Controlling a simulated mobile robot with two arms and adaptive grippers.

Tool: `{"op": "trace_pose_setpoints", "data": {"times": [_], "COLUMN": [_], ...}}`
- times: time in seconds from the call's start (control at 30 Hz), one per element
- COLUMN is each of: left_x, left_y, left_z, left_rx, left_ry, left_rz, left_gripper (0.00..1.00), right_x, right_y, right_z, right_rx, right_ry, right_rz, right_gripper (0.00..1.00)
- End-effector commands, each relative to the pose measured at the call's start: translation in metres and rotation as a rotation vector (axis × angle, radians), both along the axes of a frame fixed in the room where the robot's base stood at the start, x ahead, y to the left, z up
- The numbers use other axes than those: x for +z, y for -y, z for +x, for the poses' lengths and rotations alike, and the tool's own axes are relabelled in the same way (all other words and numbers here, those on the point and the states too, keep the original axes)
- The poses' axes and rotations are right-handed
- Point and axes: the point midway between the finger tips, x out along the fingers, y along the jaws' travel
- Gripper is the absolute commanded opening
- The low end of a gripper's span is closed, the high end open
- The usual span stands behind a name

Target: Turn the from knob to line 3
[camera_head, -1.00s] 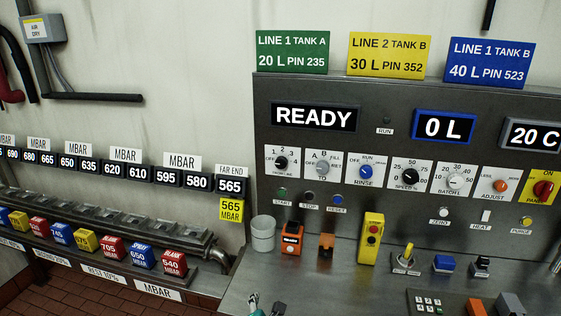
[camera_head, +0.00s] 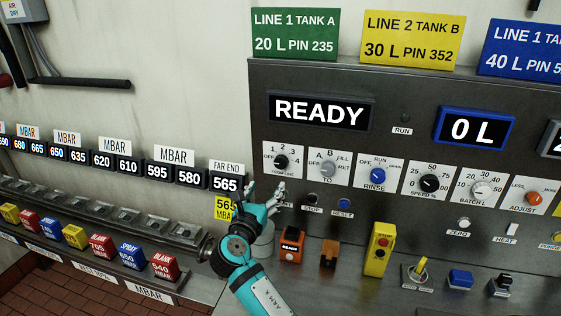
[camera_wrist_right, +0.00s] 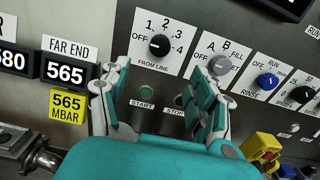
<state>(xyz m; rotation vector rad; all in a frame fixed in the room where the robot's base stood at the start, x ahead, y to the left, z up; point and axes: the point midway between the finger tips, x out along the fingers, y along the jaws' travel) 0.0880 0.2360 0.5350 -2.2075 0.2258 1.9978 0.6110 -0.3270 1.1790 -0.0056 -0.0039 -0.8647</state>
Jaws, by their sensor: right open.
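The from knob (camera_head: 281,161) is a small black round knob on a white "FROM LINE" plate marked OFF, 1, 2, 3 and 4. It also shows in the right wrist view (camera_wrist_right: 159,45), above and between my fingers; which mark it points to is too small to tell. My right gripper (camera_head: 279,193) is open and empty, just below that plate in the head view. In the right wrist view its two teal and grey fingers (camera_wrist_right: 160,76) stand apart, the right one partly covering the lower part of the TO plate. My left gripper is not in view.
The grey TO knob (camera_wrist_right: 219,65) and blue RINSE knob (camera_head: 377,175) sit to the right. The green START button (camera_wrist_right: 147,91) lies between my fingers in the wrist view.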

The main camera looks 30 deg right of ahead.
Motion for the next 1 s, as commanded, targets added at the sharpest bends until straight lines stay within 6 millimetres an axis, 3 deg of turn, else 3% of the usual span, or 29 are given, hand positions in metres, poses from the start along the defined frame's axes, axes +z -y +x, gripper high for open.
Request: {"op": "trace_pose_setpoints", "data": {"times": [0.2,0.5,0.7,1.0], "left_x": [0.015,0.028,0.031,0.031], "left_y": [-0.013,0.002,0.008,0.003], "left_z": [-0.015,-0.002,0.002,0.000], "left_rx": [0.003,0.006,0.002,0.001], "left_ry": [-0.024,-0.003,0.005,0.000], "left_rz": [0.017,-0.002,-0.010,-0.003], "left_gripper": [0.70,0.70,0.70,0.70], "right_x": [0.004,0.002,0.001,0.000], "right_y": [0.039,0.084,0.100,0.103], "right_z": [0.032,0.071,0.085,0.088], "right_rx": [-0.002,0.000,0.000,0.001], "right_ry": [-0.001,0.000,0.000,0.002], "right_rz": [-0.001,0.003,0.001,0.004], "right_gripper": [0.62,0.62,0.62,0.62]}}
